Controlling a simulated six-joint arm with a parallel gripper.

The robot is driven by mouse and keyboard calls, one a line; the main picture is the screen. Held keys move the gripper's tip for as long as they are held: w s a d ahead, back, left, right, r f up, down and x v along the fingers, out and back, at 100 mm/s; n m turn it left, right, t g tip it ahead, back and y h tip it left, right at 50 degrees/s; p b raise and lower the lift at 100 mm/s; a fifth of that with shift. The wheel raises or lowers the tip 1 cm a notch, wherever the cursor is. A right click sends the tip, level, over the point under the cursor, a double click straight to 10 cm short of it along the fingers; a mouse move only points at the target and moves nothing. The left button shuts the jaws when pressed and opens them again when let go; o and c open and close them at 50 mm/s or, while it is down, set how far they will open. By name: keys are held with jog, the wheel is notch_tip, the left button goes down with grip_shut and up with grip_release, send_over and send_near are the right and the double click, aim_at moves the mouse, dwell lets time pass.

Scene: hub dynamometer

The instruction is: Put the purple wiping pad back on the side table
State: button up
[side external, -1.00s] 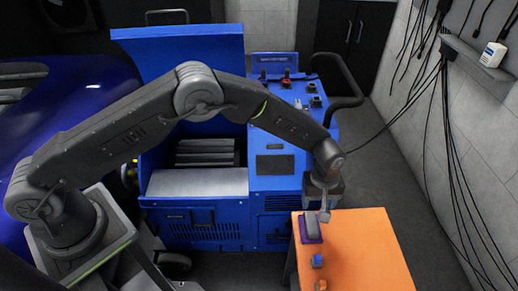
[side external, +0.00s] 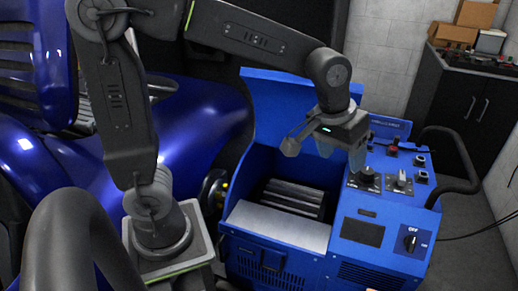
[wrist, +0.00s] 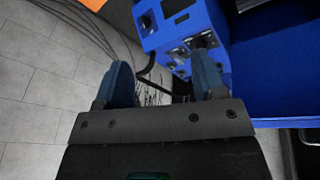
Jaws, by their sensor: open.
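The purple wiping pad is not visible in either current view. The side table is outside the side external view. An orange patch (wrist: 92,4) at the top edge of the wrist view matches the table's colour, but too little shows to be sure. My gripper (side external: 341,156) is open and empty, fingers pointing down, raised above the blue dynamometer (side external: 300,230) near its control panel. In the wrist view its two blue fingers (wrist: 164,84) are spread apart with nothing between them.
The machine's raised blue lid (side external: 290,100) stands behind the rollers (side external: 292,197). A black handle (side external: 463,165) curves out at its right. A blue vehicle (side external: 190,110) fills the left. A dark cabinet (side external: 465,100) with boxes stands at the back right.

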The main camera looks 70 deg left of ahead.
jog(key=s+a+m+t, duration=0.1)
jog(key=s+a, duration=0.2)
jog(key=s, duration=0.4)
jog(key=s+a+m+t, duration=0.1)
jog(key=s+a+m, duration=0.1)
jog(key=s, duration=0.6)
jog(key=shift+a+r+y, duration=0.3)
jog(key=shift+a+r, duration=0.15)
jog(key=shift+a, duration=0.05)
